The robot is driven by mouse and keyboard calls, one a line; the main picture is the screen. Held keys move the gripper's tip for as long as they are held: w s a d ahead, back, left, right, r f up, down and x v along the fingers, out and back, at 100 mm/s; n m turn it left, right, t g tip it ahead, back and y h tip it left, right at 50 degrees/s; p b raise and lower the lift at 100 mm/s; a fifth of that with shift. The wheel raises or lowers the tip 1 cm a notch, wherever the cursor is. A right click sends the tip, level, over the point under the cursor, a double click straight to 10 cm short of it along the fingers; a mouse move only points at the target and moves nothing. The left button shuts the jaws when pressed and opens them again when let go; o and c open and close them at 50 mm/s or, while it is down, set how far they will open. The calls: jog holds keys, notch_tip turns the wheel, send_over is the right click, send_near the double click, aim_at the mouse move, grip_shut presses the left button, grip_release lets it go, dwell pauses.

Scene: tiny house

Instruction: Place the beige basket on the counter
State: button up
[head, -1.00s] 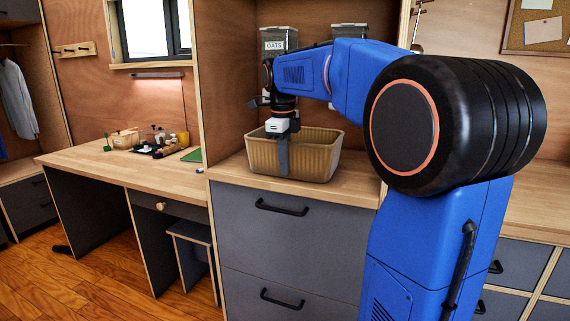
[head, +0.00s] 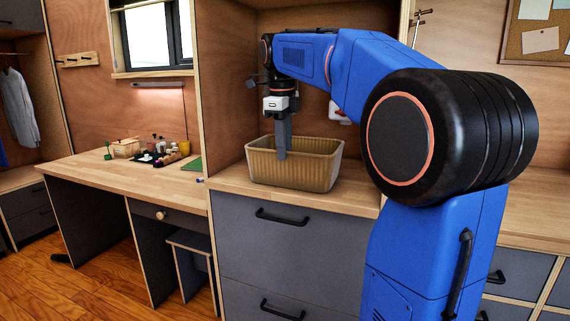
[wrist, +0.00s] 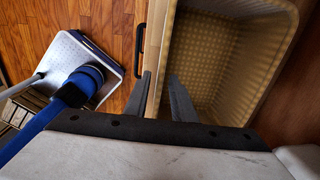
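The beige basket (head: 318,172) is ribbed and open-topped. It stands upright on the wooden counter (head: 228,178) above the grey drawers and looks empty. My gripper (head: 282,156) points down at the basket's near wall, and one finger shows in front of the rim. In the wrist view, the two fingers of my gripper (wrist: 160,84) are apart, one on each side of the basket wall (wrist: 166,62). There is a gap between them, so the gripper looks open. Part of the basket's near wall is hidden behind the finger.
A lower desk (head: 110,172) on the left carries small items and a green mat. A stool (head: 190,240) stands under it. Wooden side panels bound the counter niche. Counter room beside the basket is narrow. Drawer handles (head: 282,217) protrude below.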

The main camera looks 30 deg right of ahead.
jog(key=shift+s+a+r, duration=0.1)
jog(key=shift+a+r, duration=0.05)
jog(key=shift+r, duration=1.8)
jog(key=s+a+f+n+t, duration=0.1)
jog(key=s+a+f+n, duration=0.2)
jog(key=s+f+n, duration=0.6)
jog(key=s+a+f+n+t, duration=0.1)
jog(key=s+a+f+n, duration=0.3)
jog(key=s+f+n, duration=0.5)
jog(key=s+a+f+n+t+y, duration=0.1)
jog(key=s+a+f+n, duration=0.3)
jog(key=s+f+n, duration=0.6)
notch_tip(320, 180, down, 3)
jog(key=shift+f+t, duration=0.1)
jog(key=shift+t, duration=0.4)
jog(key=shift+a, duration=0.1)
